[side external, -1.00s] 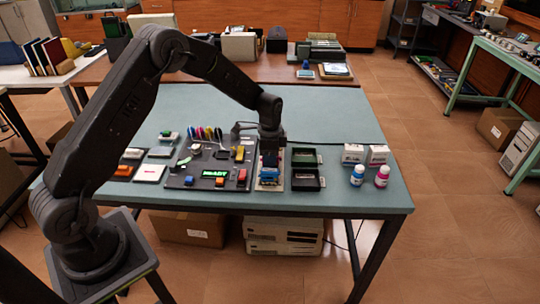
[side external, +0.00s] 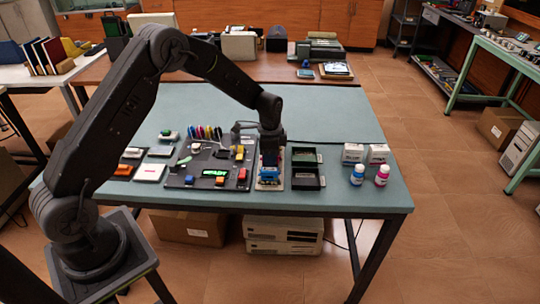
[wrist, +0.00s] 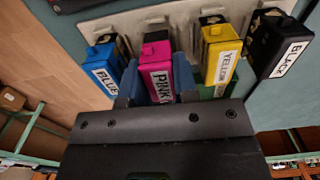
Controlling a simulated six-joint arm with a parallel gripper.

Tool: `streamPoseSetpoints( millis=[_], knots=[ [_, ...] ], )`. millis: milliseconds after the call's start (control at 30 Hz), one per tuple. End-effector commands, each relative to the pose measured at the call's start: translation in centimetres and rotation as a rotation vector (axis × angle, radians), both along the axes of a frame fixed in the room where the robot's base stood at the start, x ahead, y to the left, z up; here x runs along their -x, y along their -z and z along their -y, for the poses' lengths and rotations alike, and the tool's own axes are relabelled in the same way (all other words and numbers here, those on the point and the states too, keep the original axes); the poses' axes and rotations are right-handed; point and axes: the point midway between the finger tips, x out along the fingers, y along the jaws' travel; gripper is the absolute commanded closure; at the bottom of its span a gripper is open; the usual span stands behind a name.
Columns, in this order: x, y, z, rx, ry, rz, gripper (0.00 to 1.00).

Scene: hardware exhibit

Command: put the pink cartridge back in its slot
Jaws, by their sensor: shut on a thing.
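The pink cartridge (wrist: 157,62), labelled PINK, is between my gripper's two fingers (wrist: 158,82) in the wrist view. My gripper is shut on it. The cartridge stands in the row of the pale holder (wrist: 144,20), between the blue cartridge (wrist: 102,66) and the yellow cartridge (wrist: 220,54). The black cartridge (wrist: 276,45) is at the right end. The pink cartridge's lower part is hidden, so I cannot tell how deep it sits. In the side external view my gripper (side external: 270,157) is low over the holder (side external: 269,186), and the pink cartridge is hidden there.
A dark board (side external: 194,180) with coloured parts and a green display (side external: 214,173) lies left of the holder. Two dark trays (side external: 306,179) are close on the right. Small white boxes (side external: 353,152) and two bottles (side external: 382,176) stand farther right.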

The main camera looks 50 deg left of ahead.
Motion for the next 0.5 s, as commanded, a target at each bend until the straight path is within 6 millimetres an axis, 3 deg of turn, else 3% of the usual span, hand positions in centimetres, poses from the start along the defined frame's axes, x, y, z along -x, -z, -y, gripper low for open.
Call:
streamPoseSetpoints(
  millis=[500],
  knots=[
    [0.0, 0.59, 0.0, 0.001, 0.0, -0.001, 0.9]
  ],
)
